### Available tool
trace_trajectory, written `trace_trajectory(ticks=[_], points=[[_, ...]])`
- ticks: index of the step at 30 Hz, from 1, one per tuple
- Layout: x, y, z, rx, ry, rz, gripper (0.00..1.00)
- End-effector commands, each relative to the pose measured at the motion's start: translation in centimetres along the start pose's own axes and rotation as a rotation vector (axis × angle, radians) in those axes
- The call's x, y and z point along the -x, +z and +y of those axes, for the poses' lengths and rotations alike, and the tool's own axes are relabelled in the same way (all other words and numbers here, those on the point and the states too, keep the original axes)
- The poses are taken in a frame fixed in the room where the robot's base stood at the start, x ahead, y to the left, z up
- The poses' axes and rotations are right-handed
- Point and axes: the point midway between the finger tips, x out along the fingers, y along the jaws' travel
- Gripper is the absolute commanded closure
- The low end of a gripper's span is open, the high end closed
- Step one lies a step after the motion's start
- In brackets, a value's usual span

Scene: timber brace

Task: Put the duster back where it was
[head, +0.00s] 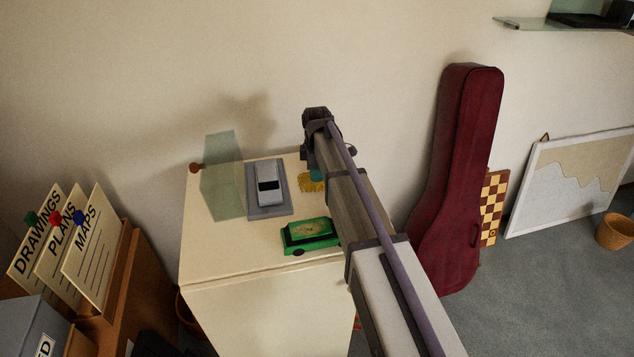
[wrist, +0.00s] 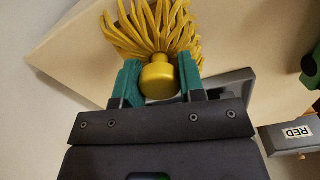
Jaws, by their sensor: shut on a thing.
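The duster has yellow strands and a round yellow knob. In the wrist view the duster (wrist: 160,74) sits between the two teal fingers of my gripper (wrist: 159,84), which is shut on its knob; the strands fan out beyond the fingers. In the head view only a bit of the duster's yellow strands (head: 310,185) shows beside my gripper (head: 318,174), at the right rear of the cream cabinet top (head: 225,255). My arm hides most of the gripper there. I cannot tell whether the strands touch the cabinet top.
A dark red instrument case (head: 458,170) leans at the right. Card signs (head: 92,240) stand at the left.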

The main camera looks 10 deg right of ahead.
Motion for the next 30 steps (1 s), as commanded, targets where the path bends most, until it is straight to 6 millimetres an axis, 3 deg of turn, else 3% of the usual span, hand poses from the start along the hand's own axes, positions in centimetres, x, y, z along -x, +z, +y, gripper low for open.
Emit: trace_trajectory(ticks=[1,11,12,19,26,30], points=[[-1.4,0.0,0.0,0.000,0.000,0.000,0.82],[-1.2,0.0,0.0,0.000,0.000,0.000,0.82],[-1.2,0.0,0.0,0.000,0.000,0.000,0.61],[-1.1,0.0,0.0,0.000,0.000,0.000,0.39],[-1.1,0.0,0.0,0.000,0.000,0.000,0.38],[0.0,0.0,0.0,0.000,0.000,0.000,0.38]])
